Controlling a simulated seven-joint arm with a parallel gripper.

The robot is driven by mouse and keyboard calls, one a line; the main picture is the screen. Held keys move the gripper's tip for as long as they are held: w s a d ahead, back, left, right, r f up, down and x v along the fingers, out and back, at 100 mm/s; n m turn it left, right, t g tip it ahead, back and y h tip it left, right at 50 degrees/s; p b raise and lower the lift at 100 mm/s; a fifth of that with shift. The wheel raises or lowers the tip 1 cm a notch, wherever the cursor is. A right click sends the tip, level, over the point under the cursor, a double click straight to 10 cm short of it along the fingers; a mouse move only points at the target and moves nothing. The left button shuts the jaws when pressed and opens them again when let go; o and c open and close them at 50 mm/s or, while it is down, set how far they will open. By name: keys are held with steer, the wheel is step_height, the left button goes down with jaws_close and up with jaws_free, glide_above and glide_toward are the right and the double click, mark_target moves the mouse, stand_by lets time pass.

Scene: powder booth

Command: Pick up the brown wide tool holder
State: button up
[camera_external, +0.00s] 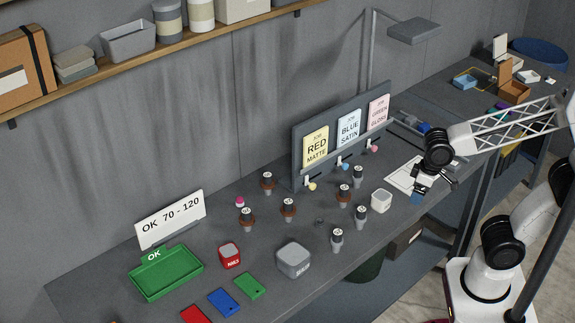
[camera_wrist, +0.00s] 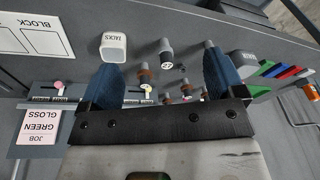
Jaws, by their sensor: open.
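Several tool holders with dark tops and brown collars stand upright on the grey bench: one brown holder (camera_external: 344,192) near the job-card rack, others (camera_external: 288,208), (camera_external: 247,217), (camera_external: 267,181) further left. I cannot tell which is the wide one. My gripper (camera_external: 418,192) is above the bench's right part, to the right of all the holders, holding nothing. In the wrist view my gripper (camera_wrist: 163,65) has its two blue fingers spread apart. Brown-collared holders (camera_wrist: 145,75) show small and distant between them, some partly overlapping.
Grey-collared holders (camera_external: 337,239) stand among the brown ones. A white box (camera_external: 381,201) sits between them and my gripper. A grey box (camera_external: 293,260), red box (camera_external: 229,255) and green tray (camera_external: 166,272) lie left. The job-card rack (camera_external: 298,159) stands behind.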

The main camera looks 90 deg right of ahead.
steer(key=w+d+f+m+g, duration=0.1)
steer(key=w+d+m, duration=0.3)
steer(key=w, duration=0.2)
steer(key=w+d+f+m, duration=0.2)
steer(key=w+d+m, duration=0.2)
steer(key=w, duration=0.3)
steer(key=m+g, duration=0.1)
steer(key=m, duration=0.7)
glide_above(345, 187)
steer(key=f, duration=0.6)
steer(key=shift+s+a+f, duration=0.15)
steer(key=shift+a+f, duration=0.05)
steer(key=shift+f, duration=0.15)
steer(key=shift+d+f, duration=0.15)
steer(key=shift+d, duration=0.05)
steer(key=shift+f, duration=0.1)
steer(key=shift+f, duration=1.2)
steer(key=shift+f, duration=0.1)
steer(key=shift+w+a+f, duration=0.1)
steer(key=shift+w+f, duration=0.05)
steer(key=shift+f, duration=1.1)
steer(key=shift+w+a+f, duration=0.1)
steer(key=shift+f, duration=1.15)
steer(key=shift+c, duration=0.3)
